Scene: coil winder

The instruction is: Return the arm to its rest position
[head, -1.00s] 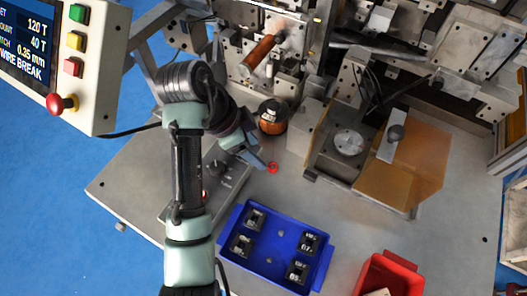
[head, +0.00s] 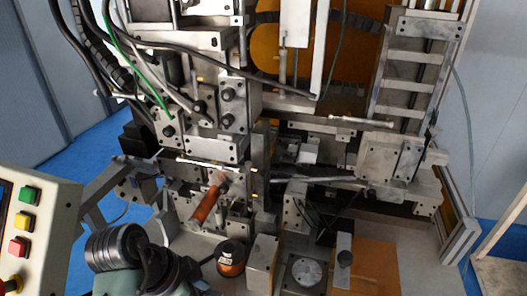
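My arm shows at the bottom left of the head view, with its dark ribbed joint and pale green links in front of the machine's table. My gripper is below the picture's lower edge or hidden behind the arm, so its fingers do not show. The coil winder (head: 215,150) stands upright behind the arm. An orange-brown coil (head: 209,200) sits on its spindle.
A copper wire spool (head: 230,260) with a black top stands on the table just right of my arm. The control panel (head: 30,225) with green, yellow and red buttons is at the left. A round-dial fixture (head: 306,272) and an orange plate (head: 374,268) are at the lower right.

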